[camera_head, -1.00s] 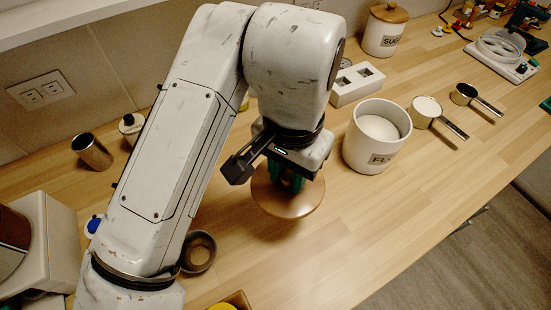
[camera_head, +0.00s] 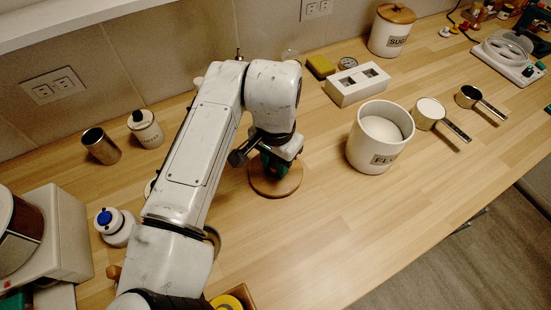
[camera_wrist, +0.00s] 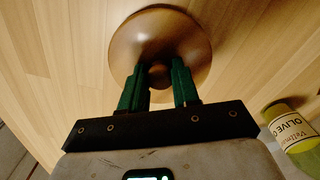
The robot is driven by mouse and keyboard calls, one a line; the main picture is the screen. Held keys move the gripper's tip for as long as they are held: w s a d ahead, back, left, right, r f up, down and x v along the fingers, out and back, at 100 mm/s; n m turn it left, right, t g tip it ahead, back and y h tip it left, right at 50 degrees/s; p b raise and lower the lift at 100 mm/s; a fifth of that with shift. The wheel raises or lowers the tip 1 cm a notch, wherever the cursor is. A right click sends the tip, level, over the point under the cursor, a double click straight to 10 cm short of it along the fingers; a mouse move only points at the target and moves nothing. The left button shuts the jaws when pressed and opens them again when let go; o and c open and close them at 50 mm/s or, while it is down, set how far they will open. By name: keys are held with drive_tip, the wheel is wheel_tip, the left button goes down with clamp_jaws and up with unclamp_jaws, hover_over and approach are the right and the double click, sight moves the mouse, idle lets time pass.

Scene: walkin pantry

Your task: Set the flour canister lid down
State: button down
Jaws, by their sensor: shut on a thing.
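The flour canister lid (camera_head: 284,188) is a round wooden disc with a small knob. My gripper (camera_head: 272,166) is shut on its knob from above. In the wrist view the lid (camera_wrist: 190,38) lies flat below the green fingers of my gripper (camera_wrist: 158,78), which close on the knob from both sides. The lid is at or very close to the counter; I cannot tell if it touches. The white flour canister (camera_head: 362,152) stands upright and open to the right of the lid, with white flour inside.
A white block with square holes (camera_head: 350,92) stands behind the canister. Measuring cups (camera_head: 428,118) are to its right. A sugar canister (camera_head: 390,38) is at the back. An olive oil bottle (camera_wrist: 292,128) is at the wrist view's right. The wooden counter (camera_head: 320,230) in front is clear.

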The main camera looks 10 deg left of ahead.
sight(275, 165)
drive_tip(key=c, duration=0.8)
unclamp_jaws()
drive_tip(key=shift+f, duration=0.1)
wheel_tip(275, 165, up, 12)
drive_tip(key=shift+r+b, duration=0.15)
drive_tip(key=shift+b, duration=0.55)
